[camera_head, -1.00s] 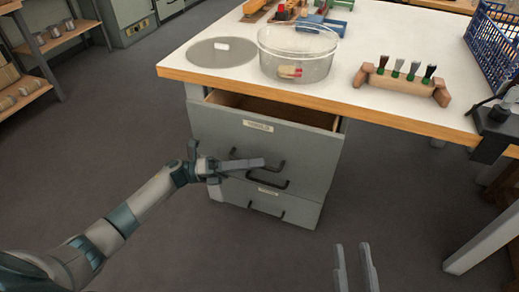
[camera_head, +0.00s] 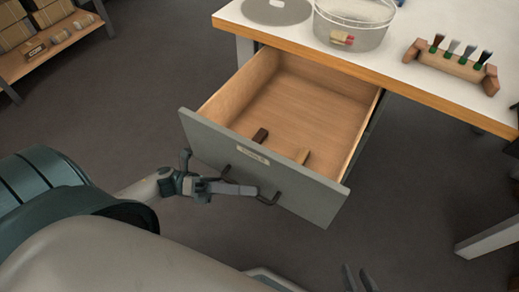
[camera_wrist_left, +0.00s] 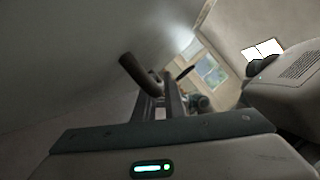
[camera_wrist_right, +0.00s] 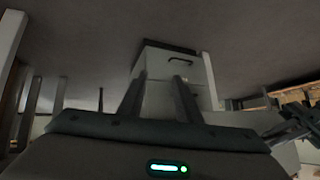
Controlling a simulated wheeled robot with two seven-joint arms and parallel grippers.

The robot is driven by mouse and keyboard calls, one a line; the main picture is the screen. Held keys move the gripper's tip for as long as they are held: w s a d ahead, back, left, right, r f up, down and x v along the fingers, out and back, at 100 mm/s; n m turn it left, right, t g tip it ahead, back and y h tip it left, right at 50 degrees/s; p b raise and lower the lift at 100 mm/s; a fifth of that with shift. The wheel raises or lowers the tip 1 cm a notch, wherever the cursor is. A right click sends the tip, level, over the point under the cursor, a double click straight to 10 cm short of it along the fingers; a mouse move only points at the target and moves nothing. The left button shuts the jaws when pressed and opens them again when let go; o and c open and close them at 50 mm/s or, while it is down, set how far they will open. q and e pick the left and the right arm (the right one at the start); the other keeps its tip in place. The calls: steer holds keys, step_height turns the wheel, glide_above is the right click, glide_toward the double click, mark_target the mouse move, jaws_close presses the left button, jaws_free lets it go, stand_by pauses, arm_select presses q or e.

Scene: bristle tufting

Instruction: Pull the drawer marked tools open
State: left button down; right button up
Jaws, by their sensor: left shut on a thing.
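My left gripper (camera_head: 248,190) is shut on the dark bar handle (camera_head: 272,199) of this drawer. The handle also shows between and above the fingers in the left wrist view (camera_wrist_left: 138,74). My right gripper (camera_head: 359,280) is open and empty, low at the bottom edge.
The white bench top (camera_head: 400,60) has a wooden edge above the drawer. On it stand a clear round tub (camera_head: 352,35), a grey disc (camera_head: 276,10) and a wooden brush rack (camera_head: 455,66). A shelf with boxes (camera_head: 55,45) is at far left.

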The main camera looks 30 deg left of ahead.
arm_select(q)
steer(key=shift+s+a, duration=0.1)
steer(key=shift+s, duration=1.45)
arm_select(e)
steer(key=shift+s+d+f+g, duration=0.3)
steer(key=shift+d+g, duration=0.1)
arm_select(q)
steer(key=c, duration=2.1)
jaws_free()
steer(key=shift+a, duration=0.1)
